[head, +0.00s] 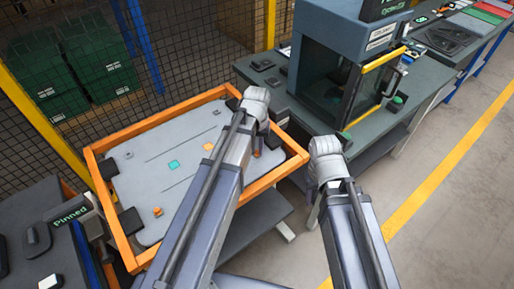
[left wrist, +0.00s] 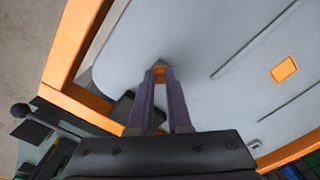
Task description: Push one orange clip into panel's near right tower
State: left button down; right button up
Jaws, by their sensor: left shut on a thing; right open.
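The grey panel (head: 190,135) lies in an orange-rimmed frame; its surface also fills much of the left wrist view (left wrist: 215,35). My left gripper (head: 258,138) is over the panel's right part, shut on an orange clip (left wrist: 159,72). The clip sits between the fingertips, against a small dark point on the panel near its corner. I cannot tell whether it is seated there. Another small orange clip (head: 157,211) stands at the panel's near left. My right gripper (head: 326,150) is right of the frame, away from the panel; its fingers are barely visible.
The orange frame (head: 282,172) borders the panel, with dark corner pads (head: 130,221). An orange square (head: 208,146) and a teal square (head: 173,164) mark the panel. A cabinet machine (head: 330,75) stands on a bench behind right. A dark table (head: 35,240) is at left. Floor at right is clear.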

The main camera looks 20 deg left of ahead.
pick_arm(q)
jog(key=c, duration=0.8)
grip_release()
jog(key=shift+r, duration=0.1)
notch_tip(320, 180, up, 8)
jog(key=p, duration=0.8)
jog(key=shift+f, duration=0.2)
